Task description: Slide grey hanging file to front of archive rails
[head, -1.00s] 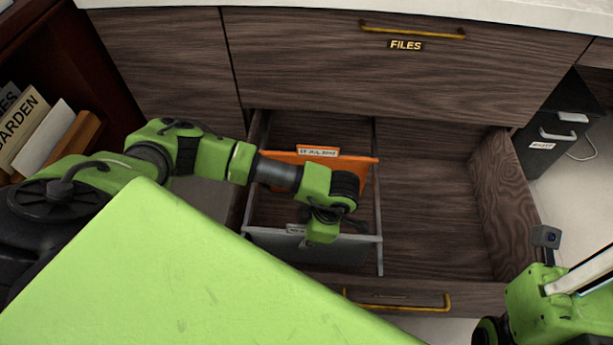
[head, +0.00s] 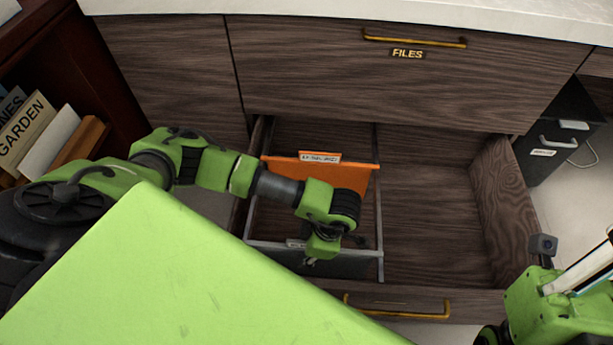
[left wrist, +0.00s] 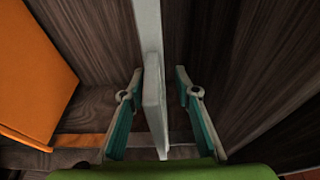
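The grey hanging file (head: 345,265) hangs at the front of the left bay of the open drawer (head: 435,200), partly hidden behind my left gripper. Its pale tab shows just left of the gripper. My left gripper (head: 324,249) is down over this file. In the left wrist view, my left gripper (left wrist: 158,85) is open, with one teal finger on each side of the grey file (left wrist: 154,105), seen edge-on. Gaps show between both fingers and the file. A grey archive rail (head: 380,225) runs along the bay's right side. My right gripper's fingers are out of view.
An orange hanging file (head: 345,175) hangs farther back on the rails; it also shows in the left wrist view (left wrist: 30,75). The drawer's right bay is empty. A closed files drawer (head: 320,70) is above, and a bookshelf (head: 75,65) stands left.

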